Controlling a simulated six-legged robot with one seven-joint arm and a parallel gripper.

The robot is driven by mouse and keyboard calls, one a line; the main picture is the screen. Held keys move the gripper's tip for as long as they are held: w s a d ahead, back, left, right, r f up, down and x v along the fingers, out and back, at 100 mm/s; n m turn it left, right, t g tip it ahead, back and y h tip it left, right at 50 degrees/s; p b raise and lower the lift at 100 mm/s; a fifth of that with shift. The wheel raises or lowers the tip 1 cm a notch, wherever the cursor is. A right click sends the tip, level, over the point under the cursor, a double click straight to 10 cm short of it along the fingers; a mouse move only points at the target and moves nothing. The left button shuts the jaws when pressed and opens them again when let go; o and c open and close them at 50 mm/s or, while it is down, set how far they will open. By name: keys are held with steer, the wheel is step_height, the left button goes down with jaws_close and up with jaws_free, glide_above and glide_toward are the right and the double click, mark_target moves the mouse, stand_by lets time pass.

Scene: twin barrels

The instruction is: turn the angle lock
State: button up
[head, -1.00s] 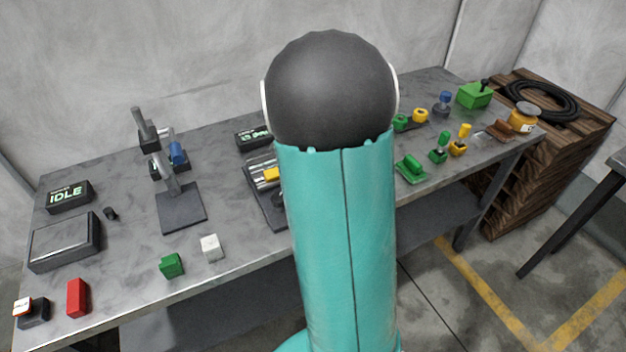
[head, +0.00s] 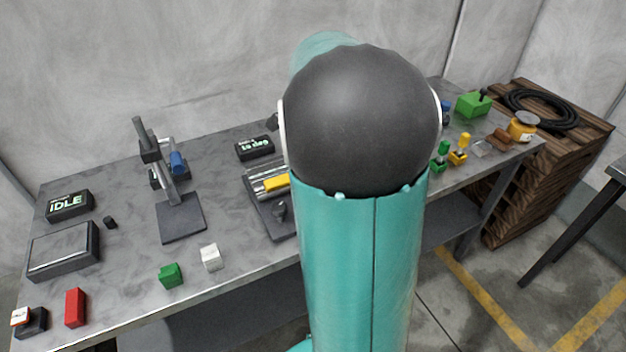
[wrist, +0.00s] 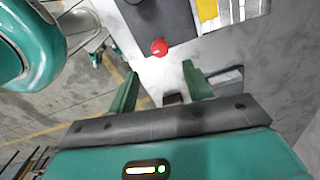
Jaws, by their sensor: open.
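A dark device with a metal slide and a yellow block (head: 276,183) sits mid-bench, left of my arm. A small dark knob (head: 281,211) stands on its near part; I cannot tell for sure that it is the angle lock. My gripper is hidden behind my arm in the head view.
A small display (head: 256,147) stands behind the device. A white cube (head: 211,257) and a green cube (head: 171,275) lie to its left near the front edge. A clamp stand (head: 181,218) is further left. Green and yellow levers (head: 459,150) stand right of my arm.

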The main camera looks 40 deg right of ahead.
steer(key=shift+r, duration=2.4)
